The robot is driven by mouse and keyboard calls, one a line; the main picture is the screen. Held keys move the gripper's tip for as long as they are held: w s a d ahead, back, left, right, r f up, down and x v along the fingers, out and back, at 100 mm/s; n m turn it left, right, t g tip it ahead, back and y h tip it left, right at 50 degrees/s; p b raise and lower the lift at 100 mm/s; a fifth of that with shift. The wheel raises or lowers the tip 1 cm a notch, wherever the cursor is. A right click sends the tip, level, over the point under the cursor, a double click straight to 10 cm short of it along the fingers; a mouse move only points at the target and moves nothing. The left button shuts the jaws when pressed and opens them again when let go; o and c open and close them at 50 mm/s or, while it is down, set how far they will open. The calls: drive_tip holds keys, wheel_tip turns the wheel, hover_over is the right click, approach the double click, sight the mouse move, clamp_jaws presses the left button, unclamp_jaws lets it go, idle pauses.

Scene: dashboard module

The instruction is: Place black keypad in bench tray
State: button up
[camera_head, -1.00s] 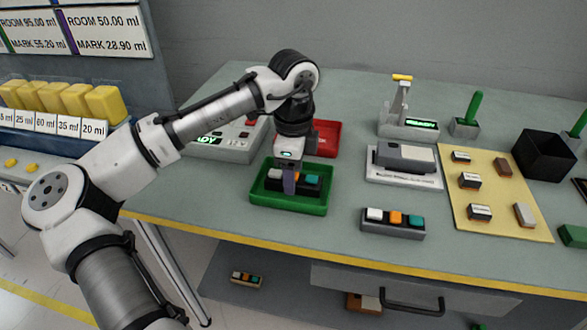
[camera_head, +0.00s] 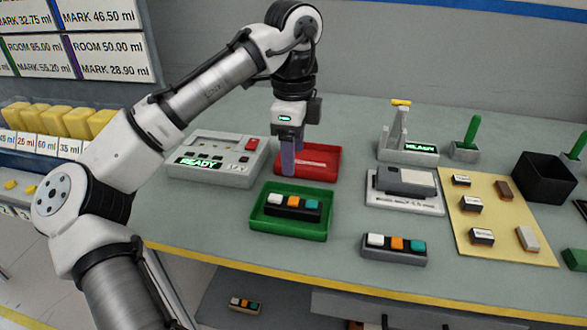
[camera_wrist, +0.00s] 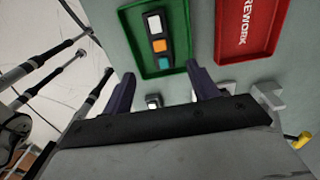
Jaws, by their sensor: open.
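A black keypad (camera_head: 291,207) with white, orange and teal buttons lies inside the green tray (camera_head: 290,235) on the bench. It also shows in the wrist view (camera_wrist: 157,45), lying in the green tray (camera_wrist: 127,20). My gripper (camera_head: 290,165) is above and behind the keypad, clear of it, with its fingers pointing down. In the wrist view the two fingers (camera_wrist: 163,88) are apart with nothing held between them. A similar keypad (camera_head: 394,248), grey-bodied with the same button colours, lies on the bench to the right of the green tray.
A red tray (camera_head: 322,160) stands behind the green tray, near my gripper. A grey console reading READY (camera_head: 215,160) is at the left. A grey device on a white plate (camera_head: 405,187), a yellow mat with small blocks (camera_head: 500,238) and a black bin (camera_head: 545,180) are at the right.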

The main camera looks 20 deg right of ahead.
drive_tip(key=shift+r, duration=0.55)
